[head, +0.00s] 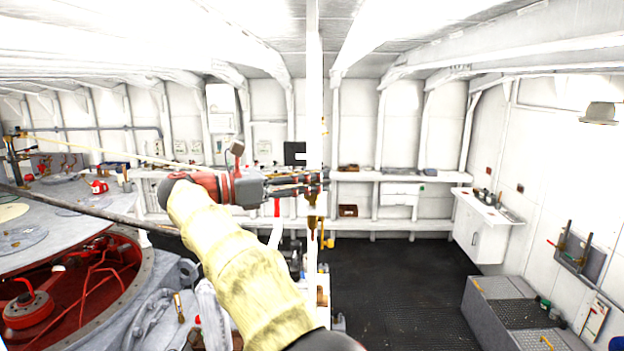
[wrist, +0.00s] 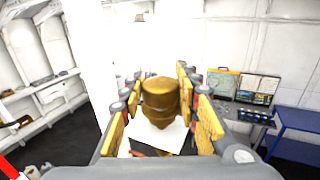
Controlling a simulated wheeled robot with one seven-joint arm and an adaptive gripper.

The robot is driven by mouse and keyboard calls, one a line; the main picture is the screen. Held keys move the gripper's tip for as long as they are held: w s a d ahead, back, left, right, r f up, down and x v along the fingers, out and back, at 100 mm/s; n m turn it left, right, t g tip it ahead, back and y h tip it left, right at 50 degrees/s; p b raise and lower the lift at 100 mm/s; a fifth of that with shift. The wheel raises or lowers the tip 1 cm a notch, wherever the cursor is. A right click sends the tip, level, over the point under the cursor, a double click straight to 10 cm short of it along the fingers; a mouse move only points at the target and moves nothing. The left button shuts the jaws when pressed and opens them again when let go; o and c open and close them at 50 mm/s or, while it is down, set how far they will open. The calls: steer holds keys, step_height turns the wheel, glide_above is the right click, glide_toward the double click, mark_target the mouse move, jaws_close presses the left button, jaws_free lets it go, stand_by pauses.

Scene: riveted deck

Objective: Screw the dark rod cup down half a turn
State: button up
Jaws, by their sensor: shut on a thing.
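A brass-brown, rounded cup (wrist: 160,98) with a band around it sits between the fingers of my gripper (wrist: 163,100) in the wrist view; it appears to be the rod cup. The yellow-padded fingers stand on both sides of it, shut on it. In the head view my gripper (head: 318,183) reaches right to a white vertical post, and a small brownish part (head: 312,208) shows just under the fingertips. The thread under the cup and the contact faces of the pads are hidden.
The white post (head: 313,100) stands right at my gripper. A large round machine with a red-lined opening (head: 70,285) fills the left. Shelves (head: 390,175) run along the back wall, and a grey step box (head: 510,310) stands at right. The dark floor (head: 400,285) between is clear.

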steer(key=shift+r+m+g+h, duration=0.15)
steer(key=shift+m+g+h, duration=0.1)
steer(key=shift+m+g, duration=0.5)
steer(key=shift+r+m+g+h, duration=0.1)
steer(key=shift+m+g+h, duration=0.25)
steer(key=shift+g, duration=0.7)
steer(key=o, duration=1.2)
steer(key=shift+f, duration=0.15)
steer(key=shift+n+t+y, duration=0.3)
steer(key=shift+n+t, duration=0.2)
steer(key=shift+t, duration=0.4)
steer(key=shift+n+t+y, duration=0.3)
steer(key=shift+n+t, duration=0.2)
steer(key=shift+t, duration=0.3)
